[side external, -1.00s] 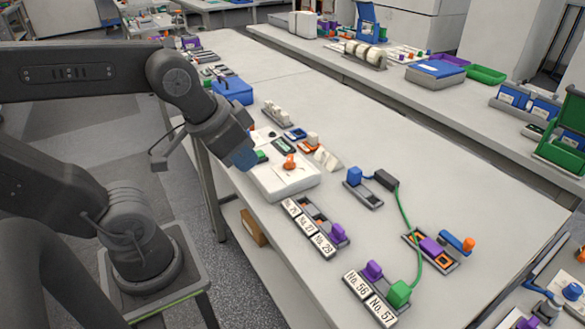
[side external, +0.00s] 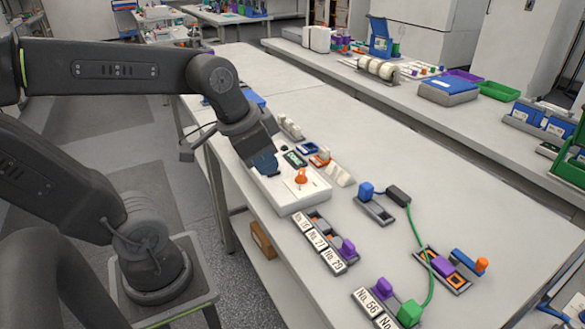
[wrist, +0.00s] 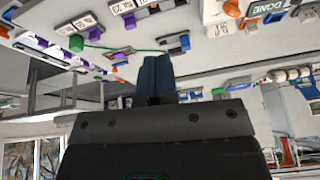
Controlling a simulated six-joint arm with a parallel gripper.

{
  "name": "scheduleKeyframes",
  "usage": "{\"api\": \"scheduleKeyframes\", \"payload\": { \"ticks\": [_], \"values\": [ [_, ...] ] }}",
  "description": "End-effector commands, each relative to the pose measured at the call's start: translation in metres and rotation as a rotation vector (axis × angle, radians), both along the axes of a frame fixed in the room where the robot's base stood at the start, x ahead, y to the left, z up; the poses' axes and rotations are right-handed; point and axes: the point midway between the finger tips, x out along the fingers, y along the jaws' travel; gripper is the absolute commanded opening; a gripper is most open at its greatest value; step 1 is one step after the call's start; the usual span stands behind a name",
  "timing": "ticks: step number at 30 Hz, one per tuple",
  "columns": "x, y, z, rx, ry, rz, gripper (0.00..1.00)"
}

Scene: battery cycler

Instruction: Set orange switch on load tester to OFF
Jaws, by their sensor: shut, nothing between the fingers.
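The load tester (side external: 290,195) is a white box on the near bench, with a dark display and an orange switch (side external: 301,177) on its top. The switch also shows at the top edge of the wrist view (wrist: 232,8), partly cut off. I cannot read its setting. My gripper (side external: 264,164), with blue fingers, hangs over the left back part of the tester, to the left of the switch and apart from it. In the wrist view its fingers (wrist: 156,72) are together and empty. The gripper hides part of the tester's left side.
Number plates (side external: 318,238) in a holder lie in front of the tester. A blue block (side external: 366,189) and a green cable (side external: 418,240) lie to the right. Small parts stand close behind the tester. The right middle of the bench is clear.

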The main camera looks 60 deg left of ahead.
Motion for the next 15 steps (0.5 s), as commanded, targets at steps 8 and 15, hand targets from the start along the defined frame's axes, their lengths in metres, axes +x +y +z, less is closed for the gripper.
{"api": "scheduleKeyframes", "payload": {
  "ticks": [8, 15],
  "values": [
    [0.045, 0.063, -0.014, 0.011, 0.112, -0.207, 0.00],
    [0.068, 0.132, -0.034, -0.020, 0.119, -0.399, 0.00]
  ]
}}
